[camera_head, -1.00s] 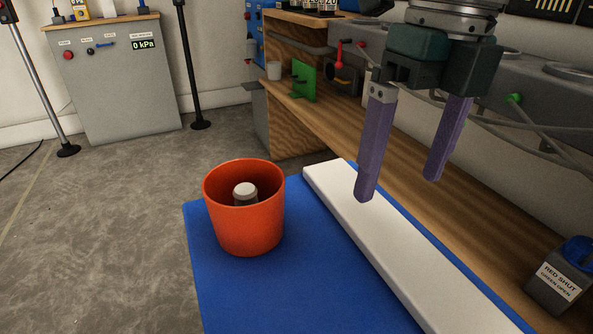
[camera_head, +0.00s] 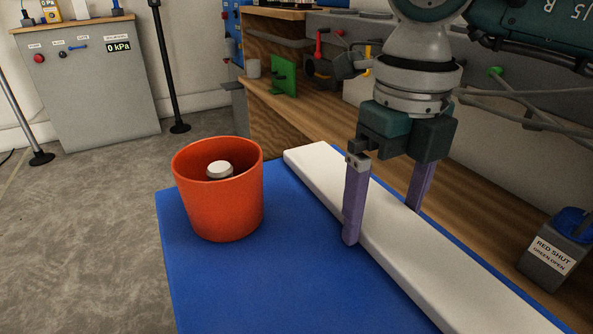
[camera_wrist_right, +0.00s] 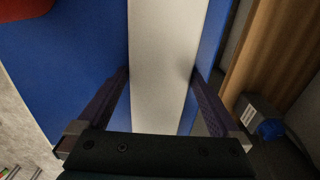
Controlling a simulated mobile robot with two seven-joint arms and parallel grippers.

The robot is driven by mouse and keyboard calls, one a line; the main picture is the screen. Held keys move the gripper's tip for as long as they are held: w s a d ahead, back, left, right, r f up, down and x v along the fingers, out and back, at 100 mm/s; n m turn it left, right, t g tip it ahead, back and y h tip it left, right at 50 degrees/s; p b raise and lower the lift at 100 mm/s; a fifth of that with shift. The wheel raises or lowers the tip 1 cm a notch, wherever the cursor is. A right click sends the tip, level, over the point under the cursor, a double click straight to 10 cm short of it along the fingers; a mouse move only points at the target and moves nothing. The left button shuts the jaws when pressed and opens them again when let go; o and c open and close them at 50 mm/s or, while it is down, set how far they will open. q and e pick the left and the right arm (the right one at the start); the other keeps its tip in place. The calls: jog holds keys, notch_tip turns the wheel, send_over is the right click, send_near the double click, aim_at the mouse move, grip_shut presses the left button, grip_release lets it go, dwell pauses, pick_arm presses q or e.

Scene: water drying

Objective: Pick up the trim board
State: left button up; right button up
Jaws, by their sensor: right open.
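The trim board (camera_head: 420,262) is a long white plank lying flat on a blue mat (camera_head: 290,270) and running from the middle to the lower right in the head view. My right gripper (camera_head: 383,225) is open, with its two purple fingers pointing down on either side of the board. In the right wrist view the board (camera_wrist_right: 168,60) passes between the fingers. I cannot tell whether the fingers touch its edges. My left gripper is not in view.
An orange bucket (camera_head: 218,205) with a white-topped item inside stands on the mat left of the board. A wooden workbench (camera_head: 470,235) runs along the right. A grey box labelled "RED SHUT" (camera_head: 549,258) is at far right.

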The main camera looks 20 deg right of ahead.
jog(key=shift+c, duration=0.4)
jog(key=shift+r, duration=0.1)
jog(key=c, duration=1.2)
jog(key=shift+c, duration=0.2)
